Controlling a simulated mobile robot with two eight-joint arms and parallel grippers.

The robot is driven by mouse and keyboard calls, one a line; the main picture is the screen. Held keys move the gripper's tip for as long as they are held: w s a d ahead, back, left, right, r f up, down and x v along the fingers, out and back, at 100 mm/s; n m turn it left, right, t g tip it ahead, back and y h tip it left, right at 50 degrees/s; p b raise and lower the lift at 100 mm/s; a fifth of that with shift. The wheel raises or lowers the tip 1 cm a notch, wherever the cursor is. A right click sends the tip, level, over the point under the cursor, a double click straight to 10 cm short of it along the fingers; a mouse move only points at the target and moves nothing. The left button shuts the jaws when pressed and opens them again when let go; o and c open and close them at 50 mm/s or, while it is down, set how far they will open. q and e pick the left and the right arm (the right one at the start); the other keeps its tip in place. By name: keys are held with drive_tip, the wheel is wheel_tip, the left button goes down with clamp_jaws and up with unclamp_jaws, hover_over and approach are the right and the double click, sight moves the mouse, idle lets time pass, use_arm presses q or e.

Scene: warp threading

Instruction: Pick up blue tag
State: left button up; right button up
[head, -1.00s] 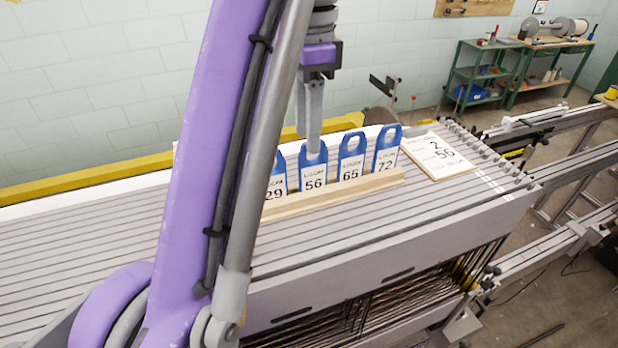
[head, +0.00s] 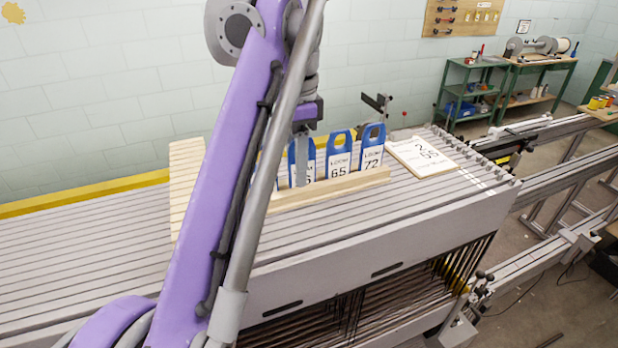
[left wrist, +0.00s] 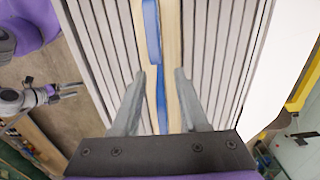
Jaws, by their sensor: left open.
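Several blue tags with white number labels stand upright in a row in a wooden holder (head: 330,188). Tag 72 (head: 373,150) and tag 65 (head: 339,163) show clearly in the head view. Tag 56 (head: 311,160) is partly covered by my left gripper (head: 301,184), and tag 29 is mostly hidden behind my left arm. My left gripper is open and low at tag 56. In the left wrist view its fingertips (left wrist: 159,75) are apart, either side of the row, with blue tag edges (left wrist: 152,30) between them. My right gripper (left wrist: 70,91) shows small at the left, its fingers apart.
A white number card (head: 421,155) lies right of the tags on the grey slatted top (head: 400,205). A slatted wooden piece (head: 186,165) stands left, partly behind my arm. A green shelf unit (head: 470,95) and a workbench (head: 540,65) are at the back right.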

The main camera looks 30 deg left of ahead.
use_arm(q)
drive_tip(key=shift+s+f, duration=0.2)
drive_tip(key=shift+f, duration=0.2)
drive_tip(key=shift+r, duration=0.15)
drive_tip(key=shift+w+a, duration=0.15)
drive_tip(key=shift+w, duration=0.1)
drive_tip(key=c, duration=0.4)
drive_tip(key=shift+c, duration=1.3)
drive_tip(key=shift+s, duration=0.15)
clamp_jaws()
use_arm(e)
drive_tip(key=shift+s+f, duration=0.15)
drive_tip(key=shift+f, duration=0.1)
use_arm(q)
drive_tip(key=shift+r, duration=0.1)
